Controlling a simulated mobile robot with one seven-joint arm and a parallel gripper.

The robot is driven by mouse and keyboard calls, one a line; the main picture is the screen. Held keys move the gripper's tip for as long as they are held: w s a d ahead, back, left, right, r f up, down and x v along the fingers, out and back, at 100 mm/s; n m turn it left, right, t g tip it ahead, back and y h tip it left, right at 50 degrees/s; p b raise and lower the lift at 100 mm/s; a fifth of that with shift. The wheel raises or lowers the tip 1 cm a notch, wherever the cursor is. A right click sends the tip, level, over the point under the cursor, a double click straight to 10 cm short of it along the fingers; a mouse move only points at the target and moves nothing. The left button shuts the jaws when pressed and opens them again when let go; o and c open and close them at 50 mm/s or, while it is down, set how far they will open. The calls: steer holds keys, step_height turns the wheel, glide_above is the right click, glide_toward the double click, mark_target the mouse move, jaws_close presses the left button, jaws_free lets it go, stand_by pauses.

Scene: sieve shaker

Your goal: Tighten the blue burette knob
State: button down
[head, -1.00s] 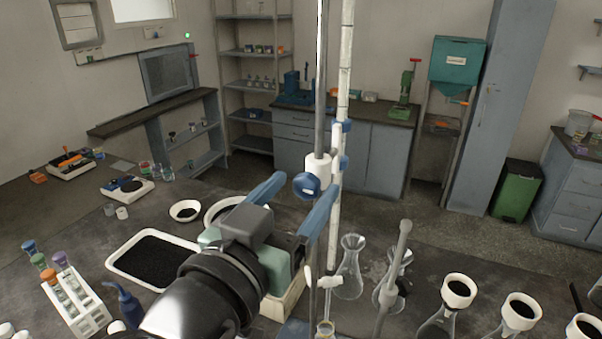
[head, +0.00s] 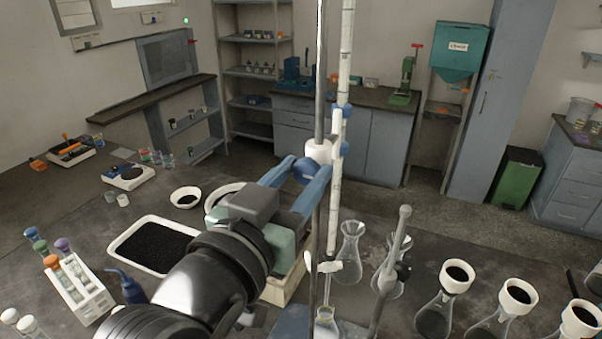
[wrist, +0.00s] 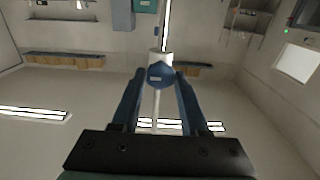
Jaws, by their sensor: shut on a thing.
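The blue burette knob (head: 306,171) sits on a white clamp (head: 319,151) on the metal stand rod. My gripper (head: 305,178) reaches it from the lower left, with its two blue fingers on either side of the knob. In the wrist view the knob (wrist: 161,75) lies between the fingertips, and the gripper is shut on it. The burette (head: 337,170), a tall white marked tube, stands just right of the rod. My wrist and fingers hide part of the stand's lower end.
A glass flask (head: 350,250) stands right of the rod, beside another grey rod (head: 392,255). Several flasks with dark-filled white funnels (head: 457,275) stand at the right. A tray of black grains (head: 152,247) and a test-tube rack (head: 80,290) are at the left.

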steer(key=shift+b, duration=0.3)
steer(key=m+b, duration=0.3)
steer(key=shift+f, duration=0.25)
steer(key=m+b, duration=0.5)
steer(key=b, duration=0.1)
steer(key=shift+d, duration=0.1)
steer(key=m+b, duration=0.5)
steer(key=shift+m, duration=0.4)
steer(key=shift+d+m+b, duration=0.1)
steer(key=shift+m+b, duration=1.65)
steer(key=shift+m, duration=0.25)
steer(key=shift+c, duration=2.2)
jaws_free()
steer(key=shift+r, duration=0.1)
